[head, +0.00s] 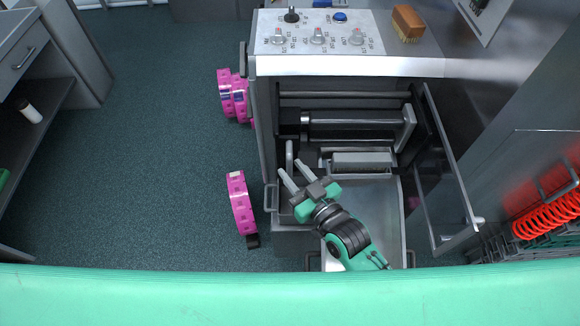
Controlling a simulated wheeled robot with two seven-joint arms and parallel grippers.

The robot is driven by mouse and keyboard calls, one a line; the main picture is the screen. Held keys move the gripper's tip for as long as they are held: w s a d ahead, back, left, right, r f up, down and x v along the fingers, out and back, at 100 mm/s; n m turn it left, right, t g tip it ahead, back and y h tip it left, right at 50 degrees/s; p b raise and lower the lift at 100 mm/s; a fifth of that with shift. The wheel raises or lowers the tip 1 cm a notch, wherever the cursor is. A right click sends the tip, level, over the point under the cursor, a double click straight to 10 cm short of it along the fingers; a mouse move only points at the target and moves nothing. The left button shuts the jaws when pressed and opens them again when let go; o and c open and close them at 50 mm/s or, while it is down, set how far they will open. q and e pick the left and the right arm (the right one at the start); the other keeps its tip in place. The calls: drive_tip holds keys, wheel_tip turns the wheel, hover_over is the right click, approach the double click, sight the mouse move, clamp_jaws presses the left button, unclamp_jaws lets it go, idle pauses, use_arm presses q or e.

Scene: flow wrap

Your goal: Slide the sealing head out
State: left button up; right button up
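The machine's front is open below its control panel (325,35). Inside, a grey ribbed block (362,160) on a light carrier looks like the sealing head, but I cannot be sure of that. A thin upright grey bar (289,153) stands to its left. My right gripper (289,167) is inside the opening, to the left of the block and just below the bar. Its two pale fingers are apart, with nothing seen between them. Whether a finger touches the bar is unclear. My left gripper is not in view.
A shiny roller (355,122) lies across the opening above the block. A clear door (448,170) stands open at the right. An open drawer (377,215) sits below, partly behind my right arm. Pink rolls (241,203) stand left of the machine, where the floor is mostly clear.

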drive_tip(key=b+v, duration=0.2)
drive_tip(key=v, duration=1)
